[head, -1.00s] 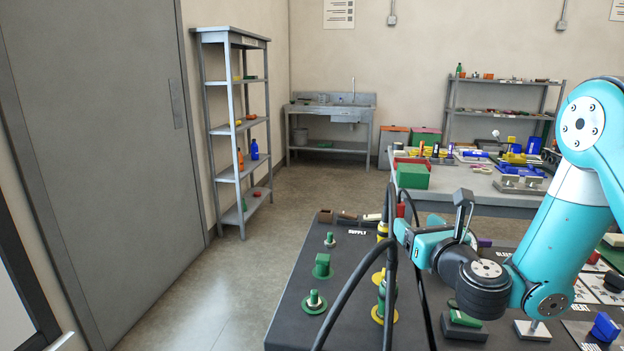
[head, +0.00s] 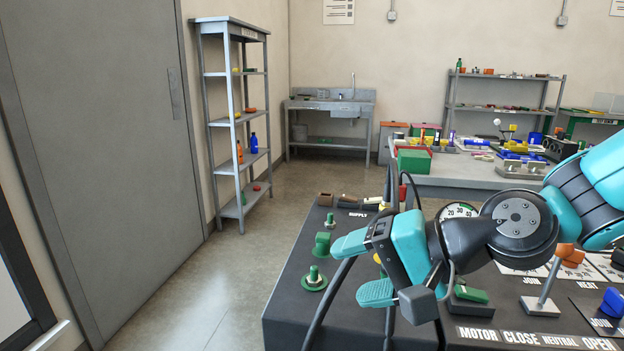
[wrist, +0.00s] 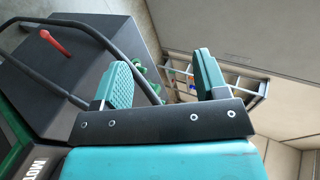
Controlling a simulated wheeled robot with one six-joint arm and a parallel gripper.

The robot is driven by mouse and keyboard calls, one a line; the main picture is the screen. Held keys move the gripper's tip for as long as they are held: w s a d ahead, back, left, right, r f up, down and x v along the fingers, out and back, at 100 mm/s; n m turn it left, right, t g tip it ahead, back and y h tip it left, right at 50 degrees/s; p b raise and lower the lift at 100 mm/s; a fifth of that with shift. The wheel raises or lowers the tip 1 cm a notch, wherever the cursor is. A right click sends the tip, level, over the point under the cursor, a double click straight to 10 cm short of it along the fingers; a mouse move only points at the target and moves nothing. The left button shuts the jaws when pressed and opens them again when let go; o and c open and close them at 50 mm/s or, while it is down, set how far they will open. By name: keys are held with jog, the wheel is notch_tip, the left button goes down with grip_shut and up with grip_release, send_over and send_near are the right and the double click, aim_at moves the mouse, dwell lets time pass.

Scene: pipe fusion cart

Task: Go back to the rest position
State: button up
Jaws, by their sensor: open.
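My gripper (head: 362,268) is in the head view over the left part of the dark cart top (head: 290,312). Its two teal fingers are spread apart with nothing between them. In the wrist view the fingers (wrist: 160,84) also stand apart and empty, with green fittings and a grey shelf beyond them. My arm comes in from the right edge of the head view, bent low over the cart. Part of the cart's supply area is hidden behind my gripper and the black cables.
Green fittings (head: 314,278) stand on the cart's left side. Black cables (head: 345,290) loop close around my gripper. A lever with an orange top (head: 552,280) and a green switch (head: 470,293) are at the right. A grey workbench (head: 470,172) stands behind. Floor at the left is clear.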

jog(key=s+d+f+n+g+h+b, duration=0.2)
jog(key=s+d+f+n+h, duration=0.15)
jog(key=s+n, duration=0.2)
jog(key=s+d+f+n+g+h+b, duration=0.1)
jog(key=s+d+f+n+g+h, duration=0.15)
jog(key=s+d+n, duration=0.35)
notch_tip(320, 180, up, 18)
jog(key=s+h+p, duration=0.1)
jog(key=s+p, duration=0.1)
jog(key=p, duration=1.5)
jog(key=shift+a+f, duration=0.2)
jog(key=shift+a, duration=0.05)
jog(key=shift+f+m, duration=0.1)
jog(key=shift+m, duration=0.15)
jog(key=shift+a, duration=0.2)
